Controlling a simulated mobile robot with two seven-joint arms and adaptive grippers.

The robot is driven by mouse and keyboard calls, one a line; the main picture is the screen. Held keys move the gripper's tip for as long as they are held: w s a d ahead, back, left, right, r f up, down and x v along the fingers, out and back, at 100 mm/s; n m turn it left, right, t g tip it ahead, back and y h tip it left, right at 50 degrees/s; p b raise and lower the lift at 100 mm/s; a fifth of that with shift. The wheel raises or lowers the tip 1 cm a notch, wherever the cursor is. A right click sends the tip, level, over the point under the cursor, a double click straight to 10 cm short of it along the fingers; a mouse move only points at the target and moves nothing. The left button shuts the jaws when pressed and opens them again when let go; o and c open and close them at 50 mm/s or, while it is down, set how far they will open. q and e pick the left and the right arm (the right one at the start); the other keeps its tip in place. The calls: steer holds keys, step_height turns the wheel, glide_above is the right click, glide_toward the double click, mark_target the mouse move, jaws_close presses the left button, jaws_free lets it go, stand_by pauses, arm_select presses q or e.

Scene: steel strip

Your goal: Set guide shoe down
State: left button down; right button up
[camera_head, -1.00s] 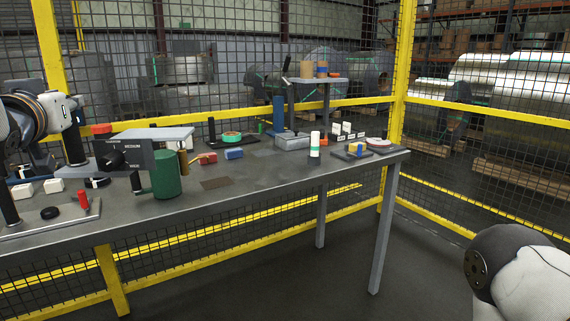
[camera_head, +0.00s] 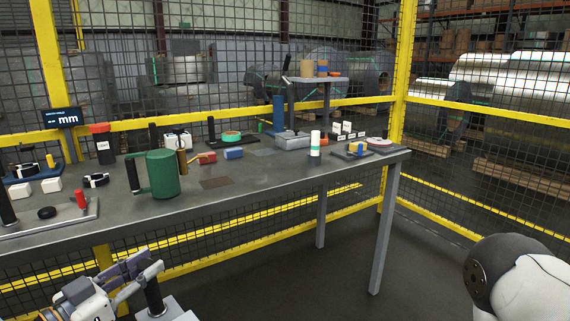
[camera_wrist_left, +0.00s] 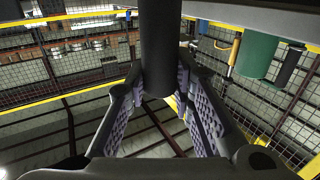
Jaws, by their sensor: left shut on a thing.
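My left gripper (camera_head: 150,274) is low in front of the table, below its front edge. It is shut on the upright black handle (camera_head: 155,298) of the guide shoe. The shoe's pale grey plate (camera_head: 180,313) shows beside the handle, cut off by the bottom edge of the head view. In the left wrist view the black handle (camera_wrist_left: 160,50) stands between the two padded fingers (camera_wrist_left: 162,95). The shoe is apart from the tabletop. Most of it is hidden or out of frame. My right gripper is not in view.
The steel table (camera_head: 245,178) carries a green mug (camera_head: 163,174), a tray with a red peg (camera_head: 81,199), a blue block (camera_head: 233,153) and a white-green cylinder (camera_head: 315,144). A dark display (camera_head: 62,118) stands at back left. Yellow-framed mesh fencing surrounds it.

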arm_select(q)
steer(key=s+d+f+m+g+h, duration=0.1)
steer(key=s, duration=0.1)
steer(key=s+d+f+m+g+h, duration=0.1)
steer(key=s+d, duration=0.1)
steer(key=s+d+f+m+g+h, duration=0.1)
steer(key=s+d+h, duration=0.1)
steer(key=shift+d, duration=0.15)
steer(key=s+d, duration=0.1)
steer(key=s, duration=0.1)
steer(key=s+d+m+g+h, duration=0.1)
steer(key=s, duration=0.1)
steer(key=s+m+g, duration=0.1)
steer(key=s, duration=0.1)
steer(key=shift+d+r+h, duration=0.3)
steer(key=shift+d+r, duration=0.1)
steer(key=shift+s+d+r, duration=0.15)
steer(key=shift+s, duration=0.3)
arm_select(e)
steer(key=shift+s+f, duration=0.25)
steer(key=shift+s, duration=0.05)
